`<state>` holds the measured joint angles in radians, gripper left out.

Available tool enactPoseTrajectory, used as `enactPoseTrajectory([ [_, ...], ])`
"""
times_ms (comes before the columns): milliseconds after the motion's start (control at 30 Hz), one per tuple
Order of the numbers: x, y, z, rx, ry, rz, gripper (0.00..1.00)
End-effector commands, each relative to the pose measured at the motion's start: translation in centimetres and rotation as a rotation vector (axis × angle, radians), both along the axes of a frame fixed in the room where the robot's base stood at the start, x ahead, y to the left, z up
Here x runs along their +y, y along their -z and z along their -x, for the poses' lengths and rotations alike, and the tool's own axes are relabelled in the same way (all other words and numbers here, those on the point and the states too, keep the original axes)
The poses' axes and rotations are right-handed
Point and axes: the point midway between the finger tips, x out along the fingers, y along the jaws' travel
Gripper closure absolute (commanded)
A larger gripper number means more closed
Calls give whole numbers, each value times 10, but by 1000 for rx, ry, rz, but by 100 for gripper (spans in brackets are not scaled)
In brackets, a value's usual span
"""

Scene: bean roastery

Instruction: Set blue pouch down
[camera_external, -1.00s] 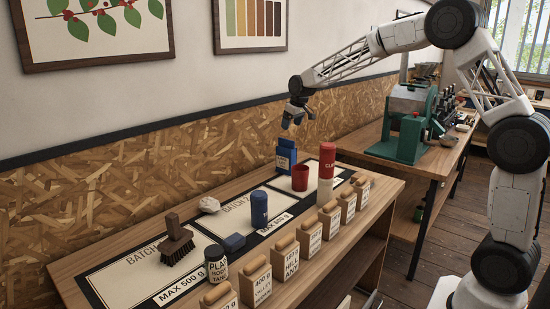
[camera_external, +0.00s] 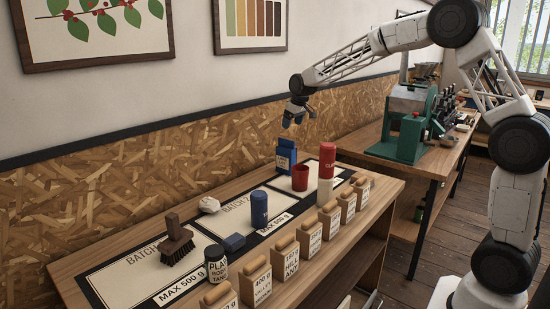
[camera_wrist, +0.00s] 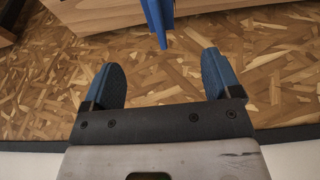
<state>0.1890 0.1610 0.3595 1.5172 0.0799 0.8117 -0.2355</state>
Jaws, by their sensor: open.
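The blue pouch (camera_external: 286,155) stands upright at the back edge of the table, beside the rightmost batch area, with a pale label on its front. My gripper (camera_external: 294,122) is above it in the external view, apart from it and empty. In the wrist view my gripper (camera_wrist: 161,82) shows two blue fingers spread wide with nothing between them. A blue object (camera_wrist: 157,18), apparently the pouch, shows at the top of the wrist view, beyond the fingertips.
A red cup (camera_external: 300,178) and a red-and-white cylinder (camera_external: 326,172) stand close to the pouch. A blue cylinder (camera_external: 259,206), a brush (camera_external: 176,244) and several labelled tan pouches stand further along the table. The chipboard wall (camera_external: 150,170) is close behind.

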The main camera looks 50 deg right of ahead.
Motion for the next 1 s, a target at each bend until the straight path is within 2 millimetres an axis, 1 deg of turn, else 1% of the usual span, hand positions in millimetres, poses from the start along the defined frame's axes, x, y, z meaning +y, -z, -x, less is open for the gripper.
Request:
enactPoseTrajectory([
  [167,11,-14,21,1,-1,0,16],
  [267,20,-25,42,4,0,0,16],
  [367,32,-38,69,7,0,0,16],
  [500,49,-54,113,12,1,0,16],
  [667,68,-68,165,19,3,-1,16],
  [700,72,-72,178,20,4,-1,16],
  [867,89,-81,232,27,4,-1,16],
  [1000,102,-85,279,31,6,0,16],
])
